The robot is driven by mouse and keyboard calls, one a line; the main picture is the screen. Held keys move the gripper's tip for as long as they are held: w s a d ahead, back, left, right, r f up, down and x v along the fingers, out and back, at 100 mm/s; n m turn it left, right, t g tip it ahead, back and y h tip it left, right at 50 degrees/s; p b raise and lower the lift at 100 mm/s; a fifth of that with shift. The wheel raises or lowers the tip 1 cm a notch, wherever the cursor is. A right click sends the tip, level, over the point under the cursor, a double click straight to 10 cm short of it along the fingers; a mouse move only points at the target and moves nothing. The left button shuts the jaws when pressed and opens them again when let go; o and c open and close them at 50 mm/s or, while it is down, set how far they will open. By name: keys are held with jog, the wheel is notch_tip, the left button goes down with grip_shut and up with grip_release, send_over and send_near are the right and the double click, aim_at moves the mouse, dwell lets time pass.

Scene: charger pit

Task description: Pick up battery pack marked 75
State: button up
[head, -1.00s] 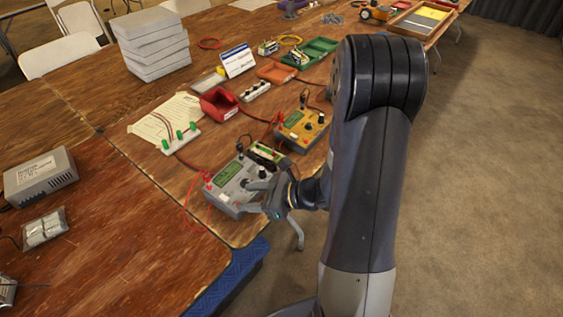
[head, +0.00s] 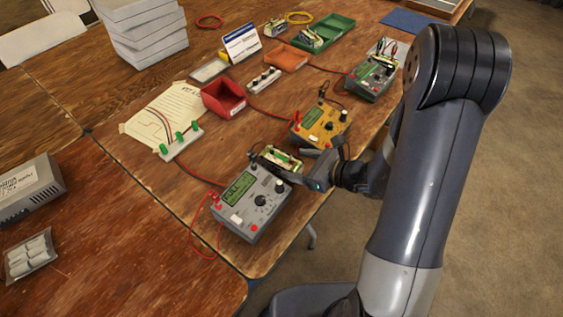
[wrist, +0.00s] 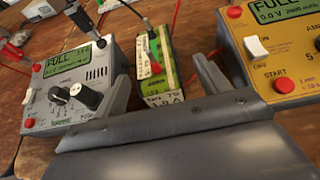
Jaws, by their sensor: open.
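A battery pack (head: 281,156) in green and yellow wrap lies between the grey charger and the yellow charger. In the wrist view the pack (wrist: 157,62) shows a red lead at its near part and a white end label, partly legible, that I cannot read surely as 75. My gripper (head: 284,168) is open at the pack. In the wrist view my gripper (wrist: 168,80) has one finger on each side of the pack's near end. I cannot tell whether either finger touches it.
The grey charger (head: 251,205) reads FULL and stands close to the left finger. The yellow charger (head: 320,127) stands close on the other side. Red leads (head: 197,172) run across the table. A red bin (head: 223,97) and another grey charger (head: 372,78) stand farther back.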

aim_at(290, 160)
jog(key=x, duration=0.2)
jog(key=r+x, duration=0.1)
jog(key=x, duration=0.1)
jog(key=shift+w+a+f, duration=0.1)
jog(key=shift+a+f, duration=0.05)
jog(key=shift+a, duration=0.3)
jog(key=shift+w+a+f, duration=0.2)
jog(key=shift+w+a, duration=0.05)
jog(key=shift+a, duration=0.05)
jog(key=shift+c, duration=0.5)
jog(key=c, duration=1.3)
jog(key=shift+r, duration=0.1)
grip_shut()
jog(key=shift+r, duration=0.1)
